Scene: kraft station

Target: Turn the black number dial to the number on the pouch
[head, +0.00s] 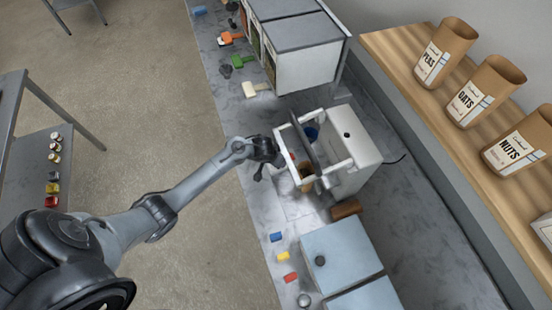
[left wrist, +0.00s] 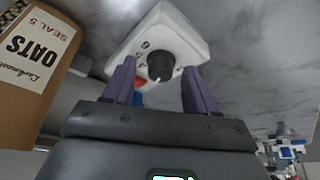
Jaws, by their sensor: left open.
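The black dial (left wrist: 159,62) sits on a white panel (left wrist: 172,28) with small markings in the left wrist view. My left gripper (left wrist: 159,78) is open, its two purple fingers to either side of the dial in the picture, with gaps visible. I cannot tell how far the tips are from the panel. The brown pouch (left wrist: 55,95) at the left carries a white label reading OATS and SEAL 5. In the head view my left gripper (head: 264,160) is at the left side of the white machine (head: 362,148); the dial face is hidden there.
Brown bags (head: 470,103) labelled OATS, NUTS and a partly readable name stand on a wooden shelf (head: 390,48). Blue-grey boxes (head: 338,245) and small coloured blocks (head: 283,256) lie nearer on the counter. A brown block (head: 346,209) lies beside the machine.

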